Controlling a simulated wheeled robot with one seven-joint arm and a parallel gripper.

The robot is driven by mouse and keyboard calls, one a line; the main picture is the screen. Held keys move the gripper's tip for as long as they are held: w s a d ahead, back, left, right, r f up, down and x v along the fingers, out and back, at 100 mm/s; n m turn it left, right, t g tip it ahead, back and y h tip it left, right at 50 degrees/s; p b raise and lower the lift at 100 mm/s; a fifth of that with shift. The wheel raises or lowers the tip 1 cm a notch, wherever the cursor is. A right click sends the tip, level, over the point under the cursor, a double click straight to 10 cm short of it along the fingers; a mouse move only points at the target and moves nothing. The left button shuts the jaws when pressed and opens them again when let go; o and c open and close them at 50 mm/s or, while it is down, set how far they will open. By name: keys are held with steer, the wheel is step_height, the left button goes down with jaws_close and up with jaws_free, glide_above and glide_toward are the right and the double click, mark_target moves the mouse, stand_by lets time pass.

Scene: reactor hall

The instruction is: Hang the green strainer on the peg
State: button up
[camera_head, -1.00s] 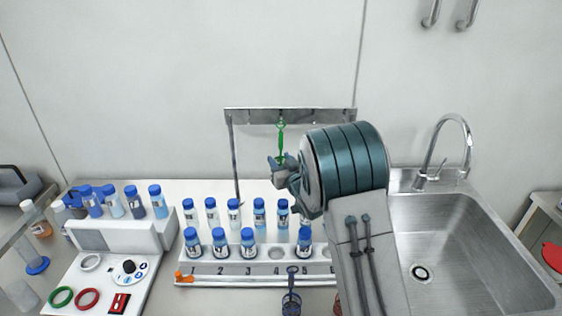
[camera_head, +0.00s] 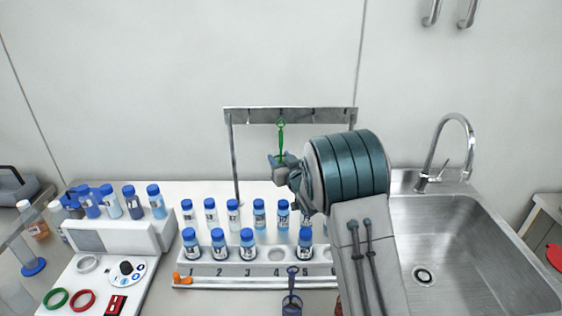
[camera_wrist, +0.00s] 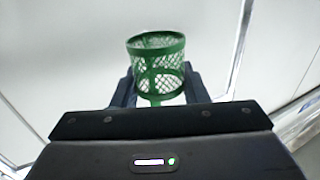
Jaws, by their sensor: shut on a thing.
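The green strainer shows in the head view as a thin upright green handle (camera_head: 281,139) with a loop at its top, in front of the metal rack bar. In the wrist view its mesh basket (camera_wrist: 157,68) stands beyond the fingers. My gripper (camera_head: 277,162) is shut on the strainer; it also shows in the wrist view (camera_wrist: 158,97). The peg rack (camera_head: 240,114) is a metal bar on posts with several small pegs. The strainer's loop is close to the bar near a peg; I cannot tell whether the peg passes through it.
Several blue-capped bottles (camera_head: 219,240) stand in a numbered white rack below my gripper. A dark blue strainer (camera_head: 291,290) is at the front. The sink (camera_head: 450,240) with a tap (camera_head: 452,130) is at the right. A white control panel (camera_head: 105,280) is at the left.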

stand_by(0.4)
steer(key=o, duration=1)
steer(key=shift+o, duration=0.2)
